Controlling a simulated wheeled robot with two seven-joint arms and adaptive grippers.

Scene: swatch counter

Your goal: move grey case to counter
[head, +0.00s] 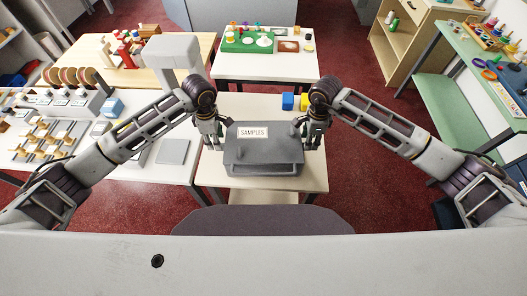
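The grey case (263,155) has a white label reading SAMPLES and sits in the middle of the head view. It is over a small cream-topped table (215,175) right in front of me; I cannot tell whether it rests on it or is slightly raised. My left gripper (213,143) points down at the case's left side. My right gripper (313,142) points down at its right side. Both are at or very near the case, but their fingertips are small and partly hidden, so their grip is unclear. Which surface is the counter is not marked.
A white table (265,72) with a green tray (247,42) is farther back. A white table with racks (60,150) is at left, a green-topped bench (462,52) at right. Red floor lies between.

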